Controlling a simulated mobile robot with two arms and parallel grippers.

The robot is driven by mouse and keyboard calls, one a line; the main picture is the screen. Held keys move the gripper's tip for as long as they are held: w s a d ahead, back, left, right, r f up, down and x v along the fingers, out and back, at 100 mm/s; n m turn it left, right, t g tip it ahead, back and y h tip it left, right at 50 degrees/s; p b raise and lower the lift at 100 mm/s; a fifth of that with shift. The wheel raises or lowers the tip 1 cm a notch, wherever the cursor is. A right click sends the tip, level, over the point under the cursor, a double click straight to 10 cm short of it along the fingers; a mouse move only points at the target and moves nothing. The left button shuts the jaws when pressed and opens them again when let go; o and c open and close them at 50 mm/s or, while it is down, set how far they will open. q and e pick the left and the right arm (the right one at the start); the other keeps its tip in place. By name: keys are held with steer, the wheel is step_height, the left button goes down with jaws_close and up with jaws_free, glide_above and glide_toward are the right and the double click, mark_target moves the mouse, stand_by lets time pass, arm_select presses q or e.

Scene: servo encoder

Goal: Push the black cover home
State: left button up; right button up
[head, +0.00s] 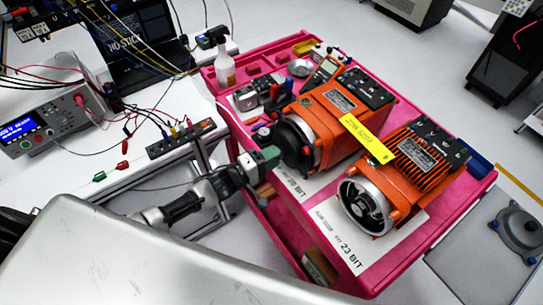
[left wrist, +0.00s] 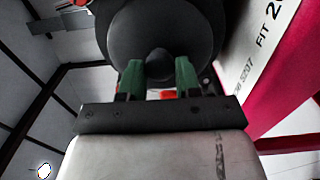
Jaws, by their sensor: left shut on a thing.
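The black cover (head: 292,142) is a round dark cap at the front end of the left orange motor (head: 329,115). It fills the top of the left wrist view (left wrist: 160,28), with a small knob at its centre. My left gripper (head: 268,158) has green fingertips and meets the cover's front face. In the left wrist view the left gripper (left wrist: 158,78) is shut on the knob, one finger on each side. The seam between cover and motor is too small to judge. My right gripper is not in view.
A second orange motor (head: 408,165) with an open round front stands to the right on the pink cart (head: 378,272). A yellow label strip (head: 367,139) lies across the motors. A spray bottle (head: 225,70) and small parts sit at the back. A white bench (head: 95,165) is left.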

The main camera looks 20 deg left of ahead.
arm_select(q)
steer(key=shift+w+d, duration=0.3)
steer(key=shift+w, duration=0.1)
stand_by(0.5)
steer(key=o, duration=1.1)
steer(key=shift+c, duration=0.2)
steer(key=shift+c, duration=0.2)
steer(key=shift+s, duration=0.1)
steer(key=p+v, duration=0.2)
steer(key=v, duration=0.5)
steer(key=shift+a+p, duration=0.15)
steer(key=shift+p, duration=0.15)
